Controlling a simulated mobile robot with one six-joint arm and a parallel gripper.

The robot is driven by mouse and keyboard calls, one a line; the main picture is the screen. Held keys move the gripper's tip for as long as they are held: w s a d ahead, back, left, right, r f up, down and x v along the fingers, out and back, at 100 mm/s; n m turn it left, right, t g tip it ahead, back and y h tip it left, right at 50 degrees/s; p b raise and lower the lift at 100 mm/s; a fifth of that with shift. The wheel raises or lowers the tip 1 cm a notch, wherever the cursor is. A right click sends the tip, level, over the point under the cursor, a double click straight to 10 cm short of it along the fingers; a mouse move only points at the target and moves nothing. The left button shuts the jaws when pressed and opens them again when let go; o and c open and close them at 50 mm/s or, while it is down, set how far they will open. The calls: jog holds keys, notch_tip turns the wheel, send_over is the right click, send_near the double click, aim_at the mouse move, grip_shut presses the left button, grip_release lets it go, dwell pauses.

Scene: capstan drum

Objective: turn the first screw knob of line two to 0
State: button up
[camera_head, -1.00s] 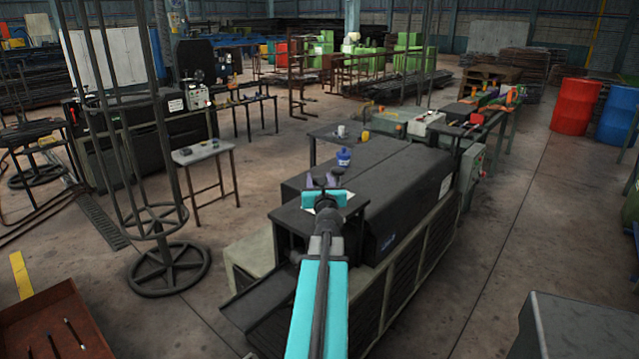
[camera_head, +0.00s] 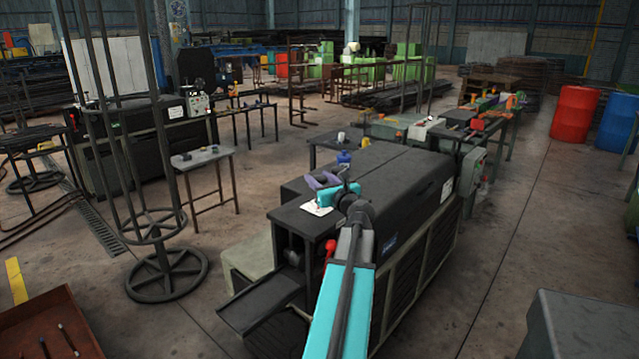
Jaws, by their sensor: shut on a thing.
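My gripper (camera_head: 320,181), teal with purple fingers, is over the small dark table at the near left end of the long black machine (camera_head: 400,185). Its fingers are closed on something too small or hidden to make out. A white sheet or cloth (camera_head: 316,209) lies on the table just below my gripper. I cannot pick out any screw knob or line two; my gripper and arm hide part of this machine end.
A blue container (camera_head: 343,157) stands just beyond my gripper. A red part (camera_head: 330,247) shows below the table. A wire reel stand (camera_head: 165,270) is at the left, with open floor between. Red (camera_head: 575,112) and blue drums (camera_head: 618,118) stand at the far right.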

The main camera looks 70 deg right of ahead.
dwell(0.5)
jog(key=o, duration=1.1)
jog(key=shift+c, duration=0.2)
jog(key=shift+s, duration=0.1)
jog(key=b+v, duration=0.1)
jog(key=v, duration=1.2)
jog(key=shift+s+b, duration=0.35)
jog(key=shift+a+r, duration=0.1)
jog(key=shift+r, duration=0.05)
